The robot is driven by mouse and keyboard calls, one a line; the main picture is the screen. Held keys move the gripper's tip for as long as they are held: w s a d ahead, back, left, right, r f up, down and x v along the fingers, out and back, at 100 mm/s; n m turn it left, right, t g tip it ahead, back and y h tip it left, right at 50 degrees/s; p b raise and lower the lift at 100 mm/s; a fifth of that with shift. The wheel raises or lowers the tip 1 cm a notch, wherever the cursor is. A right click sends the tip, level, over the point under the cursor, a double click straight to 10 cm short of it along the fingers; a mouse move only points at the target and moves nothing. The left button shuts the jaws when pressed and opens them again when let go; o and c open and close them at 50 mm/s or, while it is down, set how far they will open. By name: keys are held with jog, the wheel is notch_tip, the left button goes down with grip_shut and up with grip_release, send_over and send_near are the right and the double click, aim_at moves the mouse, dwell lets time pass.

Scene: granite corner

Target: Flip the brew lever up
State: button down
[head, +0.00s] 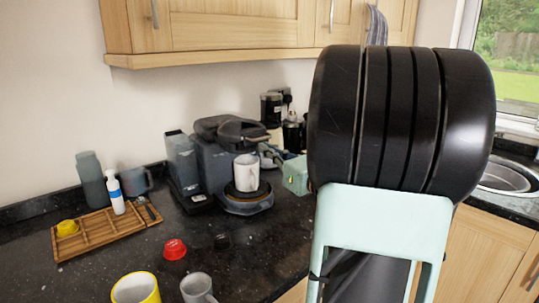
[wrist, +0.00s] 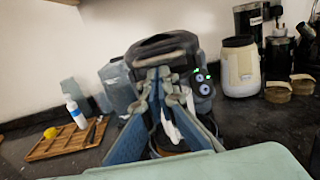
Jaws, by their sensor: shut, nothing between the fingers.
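The dark coffee machine (head: 211,158) stands on the granite counter, and its black top (wrist: 160,42) rises beyond my fingers in the wrist view. A white mug (head: 247,173) stands under its head; a white strip of the mug (wrist: 171,128) shows between my fingers. I cannot make out the brew lever; it may be hidden behind my fingers. My gripper (wrist: 160,78) is shut and empty, its tips in front of the machine's upper front. In the head view my gripper (head: 266,151) is at the machine's right side, partly hidden by my arm. I cannot tell whether it touches.
A wooden tray (head: 85,238) with a yellow item and a white bottle (head: 115,194) is at the left. A red cup (head: 174,249), a yellow mug (head: 136,289) and a grey mug (head: 198,288) stand in front.

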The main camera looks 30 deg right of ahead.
jog(key=shift+r, duration=0.1)
notch_tip(320, 180, up, 2)
jog(key=g+p, duration=0.1)
jog(key=p, duration=0.3)
jog(key=shift+r, duration=0.15)
jog(key=r+g+p, duration=0.1)
jog(key=r+p, duration=0.2)
jog(key=p, duration=0.2)
jog(key=w+r+g+p, duration=0.1)
jog(key=r+p, duration=0.2)
jog(key=p, duration=0.2)
jog(key=w+r+g+p, duration=0.1)
jog(key=r+p, duration=0.1)
jog(key=p, duration=0.3)
jog(key=shift+w+r+g+p, duration=0.25)
jog(key=shift+r+g+p, duration=0.05)
jog(key=shift+r+g, duration=0.1)
jog(key=shift+w+a+r+p, duration=0.1)
jog(key=shift+w+r+p, duration=0.5)
jog(key=shift+w+r, duration=0.45)
jog(key=shift+w+a+r+p, duration=0.1)
jog(key=shift+w+r+p, duration=0.55)
jog(key=shift+r, duration=0.55)
